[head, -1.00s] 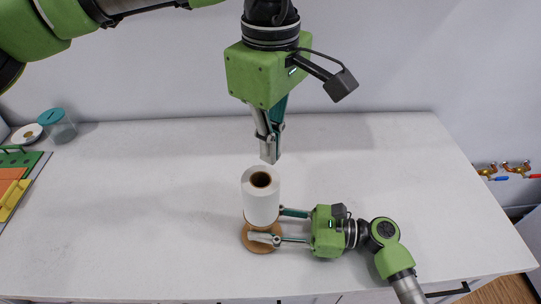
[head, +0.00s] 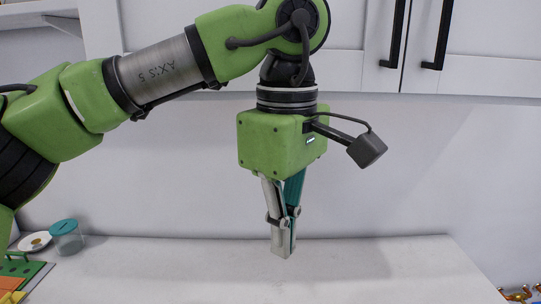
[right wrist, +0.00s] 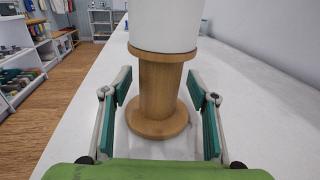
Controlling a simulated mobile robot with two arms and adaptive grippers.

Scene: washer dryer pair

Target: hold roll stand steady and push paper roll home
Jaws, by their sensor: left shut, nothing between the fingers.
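My left gripper (head: 283,252) is shut and empty in the head view, pointing down above the back part of the white worktop. The roll stand (right wrist: 160,95) is a wooden piece with a round base, a thick post and an upper disc in the right wrist view. The white paper roll (right wrist: 166,25) is upright on the upper disc; its top is cut off. My right gripper (right wrist: 159,88) is open, with one finger on each side of the stand's post. Gaps show between the fingers and the post. The stand, roll and right gripper are outside the head view.
The worktop (head: 370,262) is clear around my left gripper. A teal-lidded jar (head: 67,237), a plate (head: 35,241) and coloured boards (head: 18,277) are at the left. White wall cabinets (head: 480,50) hang above. Brass taps (head: 520,293) are at the lower right.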

